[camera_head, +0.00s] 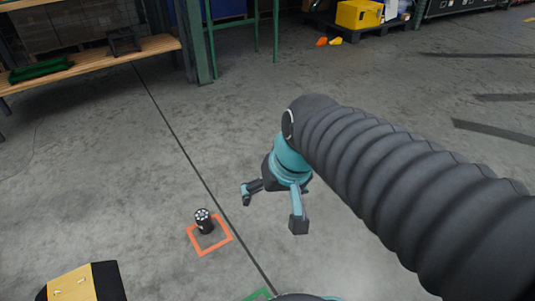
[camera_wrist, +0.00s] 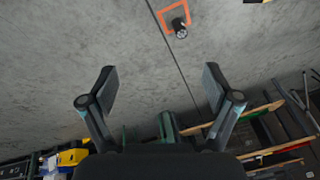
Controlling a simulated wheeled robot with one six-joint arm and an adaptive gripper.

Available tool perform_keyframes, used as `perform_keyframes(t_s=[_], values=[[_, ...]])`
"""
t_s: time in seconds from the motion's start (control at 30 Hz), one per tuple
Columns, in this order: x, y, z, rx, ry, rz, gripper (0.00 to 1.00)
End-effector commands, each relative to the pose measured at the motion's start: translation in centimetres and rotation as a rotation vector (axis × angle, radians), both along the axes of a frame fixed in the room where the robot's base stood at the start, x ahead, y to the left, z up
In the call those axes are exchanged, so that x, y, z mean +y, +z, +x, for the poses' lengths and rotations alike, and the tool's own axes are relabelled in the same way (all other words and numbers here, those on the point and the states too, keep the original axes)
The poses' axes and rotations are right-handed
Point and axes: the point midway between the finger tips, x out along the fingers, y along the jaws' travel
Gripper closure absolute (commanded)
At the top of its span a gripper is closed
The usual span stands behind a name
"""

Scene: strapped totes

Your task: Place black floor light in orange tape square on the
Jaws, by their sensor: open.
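The black floor light (camera_head: 204,221), a small dark cylinder with a pale dotted top, stands upright on the floor. It is at the far-side corner of the orange tape square (camera_head: 223,244), and its base appears to overlap the tape's inner area. In the wrist view the light (camera_wrist: 180,29) also shows at the edge of the orange square (camera_wrist: 163,21). My gripper (camera_head: 272,207) is open and empty, above the floor to the right of the light. In the wrist view its two fingers (camera_wrist: 160,88) are spread wide with nothing between them.
A yellow and black object (camera_head: 84,284) is at the lower left. A yellow bin (camera_head: 359,14) sits at the back. The floor between is clear.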

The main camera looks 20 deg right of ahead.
Motion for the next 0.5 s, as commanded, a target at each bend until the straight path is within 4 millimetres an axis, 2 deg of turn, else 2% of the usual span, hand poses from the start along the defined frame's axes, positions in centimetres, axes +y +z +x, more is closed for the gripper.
perform_keyframes(t_s=[0.03, 0.2, 0.5], values=[[-0.6, 0.5, -0.9, -0.045, 0.011, -0.038, 0.11], [-2.3, 1.2, -2.6, -0.143, 0.037, -0.137, 0.11], [-3.0, 1.4, -3.2, -0.182, 0.048, -0.180, 0.11]])
